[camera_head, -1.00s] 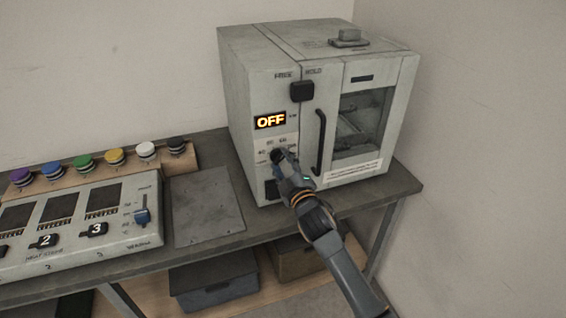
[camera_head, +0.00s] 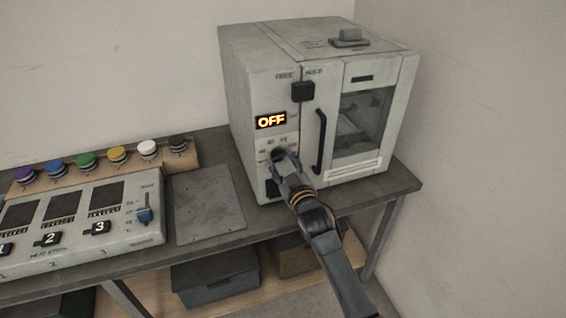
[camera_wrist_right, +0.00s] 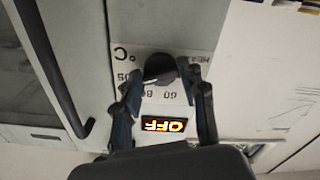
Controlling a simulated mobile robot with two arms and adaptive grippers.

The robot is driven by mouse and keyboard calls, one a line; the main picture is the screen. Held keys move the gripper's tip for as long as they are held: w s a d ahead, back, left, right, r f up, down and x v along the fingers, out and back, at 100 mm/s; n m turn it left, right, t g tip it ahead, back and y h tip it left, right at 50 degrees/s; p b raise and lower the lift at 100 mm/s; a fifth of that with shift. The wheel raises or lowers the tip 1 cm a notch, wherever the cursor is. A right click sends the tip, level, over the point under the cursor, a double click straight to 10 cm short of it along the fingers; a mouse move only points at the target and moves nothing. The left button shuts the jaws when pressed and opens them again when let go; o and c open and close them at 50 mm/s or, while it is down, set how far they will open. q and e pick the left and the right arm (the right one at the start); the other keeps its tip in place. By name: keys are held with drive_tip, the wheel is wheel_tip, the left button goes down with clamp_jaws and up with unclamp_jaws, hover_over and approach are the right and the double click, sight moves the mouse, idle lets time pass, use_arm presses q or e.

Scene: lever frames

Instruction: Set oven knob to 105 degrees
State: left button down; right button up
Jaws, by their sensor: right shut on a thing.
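The oven (camera_head: 260,95) is a pale grey box at the back right of the bench. Its display (camera_head: 271,121) reads OFF in glowing orange. The dark round knob (camera_head: 276,154) sits below the display, mostly covered by my right gripper (camera_head: 280,156) in the head view. In the right wrist view the knob (camera_wrist_right: 160,68) lies between the two fingers of my right gripper (camera_wrist_right: 158,88), on a white dial plate with printed numbers. The fingers are shut on the knob. The knob's exact pointing angle is unclear. My left gripper is not in view.
The oven's vertical door handle (camera_head: 319,141) stands just right of my right gripper. A black switch block (camera_head: 302,91) sits above. A heat station (camera_head: 80,225) with several coloured knobs behind it and a flat grey plate (camera_head: 207,205) lie to the left.

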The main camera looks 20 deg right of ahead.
drive_tip(key=shift+f, duration=0.1)
idle(0.3)
drive_tip(key=o, duration=1.1)
drive_tip(key=shift+o, duration=0.2)
drive_tip(key=shift+s, duration=0.15)
drive_tip(key=s, duration=1.1)
drive_tip(key=shift+s+d, duration=0.2)
drive_tip(key=shift+s, duration=0.2)
drive_tip(key=s+f+g, duration=0.3)
drive_tip(key=s+f, duration=0.1)
drive_tip(key=f, duration=0.8)
drive_tip(key=s+a+f+m+g, duration=0.1)
drive_tip(key=s+f+g, duration=0.25)
drive_tip(key=f, duration=0.85)
drive_tip(key=s+f+g, duration=0.2)
drive_tip(key=s+f, duration=0.3)
drive_tip(key=f, duration=0.7)
drive_tip(key=s+d+f+g, duration=0.1)
drive_tip(key=s+f+g, duration=0.1)
drive_tip(key=s+f, duration=0.4)
drive_tip(key=s+d+f+m+g, duration=0.1)
drive_tip(key=s+f+g, duration=0.2)
drive_tip(key=s, duration=1.4)
drive_tip(key=s+d+f+g, duration=0.2)
drive_tip(key=s+f+g, duration=0.1)
drive_tip(key=s+f, duration=0.8)
drive_tip(key=shift+s+f+h, duration=0.25)
drive_tip(key=shift+s+h, duration=0.05)
drive_tip(key=shift+s, duration=0.35)
